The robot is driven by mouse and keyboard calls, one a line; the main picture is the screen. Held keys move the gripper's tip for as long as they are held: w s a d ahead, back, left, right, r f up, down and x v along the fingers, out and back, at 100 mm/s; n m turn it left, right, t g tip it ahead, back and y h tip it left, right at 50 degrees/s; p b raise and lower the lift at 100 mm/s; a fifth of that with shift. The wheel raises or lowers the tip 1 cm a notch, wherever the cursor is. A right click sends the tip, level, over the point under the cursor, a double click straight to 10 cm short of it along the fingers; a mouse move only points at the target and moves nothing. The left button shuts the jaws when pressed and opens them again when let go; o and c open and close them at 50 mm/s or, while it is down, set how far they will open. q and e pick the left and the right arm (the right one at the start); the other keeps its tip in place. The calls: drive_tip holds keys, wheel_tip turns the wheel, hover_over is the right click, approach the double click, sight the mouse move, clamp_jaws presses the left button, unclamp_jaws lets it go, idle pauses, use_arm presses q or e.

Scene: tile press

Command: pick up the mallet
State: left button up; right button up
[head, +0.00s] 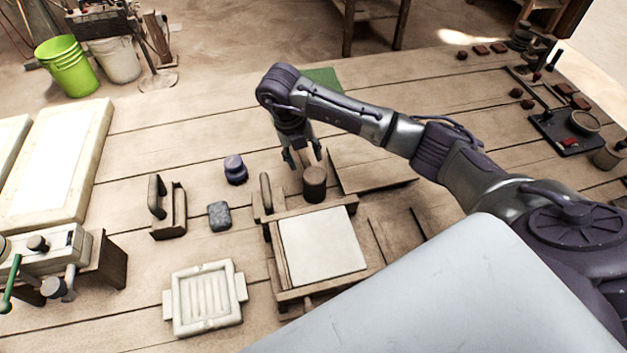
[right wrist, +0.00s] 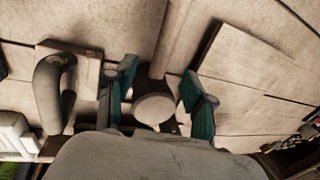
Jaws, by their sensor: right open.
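The mallet (head: 314,183) shows as a brown wooden cylinder standing at the back edge of the wooden frame with the pale tile. In the right wrist view its round end (right wrist: 155,108) lies between my fingers, toward the camera. My right gripper (head: 303,157) is open and empty, just behind and above the mallet in the head view. Its two teal fingers (right wrist: 160,98) stand apart on either side of the round end, with no contact visible. My left gripper is out of view.
The wooden frame holding a pale tile (head: 323,246) is in front of the mallet. A handled wooden tool (head: 168,211), a dark block (head: 219,216) and a purple knob-shaped piece (head: 235,170) stand to the left. A pale ribbed tray (head: 204,298) lies nearer. Bare planks show behind.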

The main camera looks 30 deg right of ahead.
sight(306, 162)
drive_tip(key=f, duration=0.2)
drive_tip(key=d+f+p, duration=0.1)
drive_tip(key=f, duration=0.2)
drive_tip(key=shift+s+f, duration=0.1)
drive_tip(key=shift+f, duration=0.15)
drive_tip(key=shift+c, duration=0.4)
clamp_jaws()
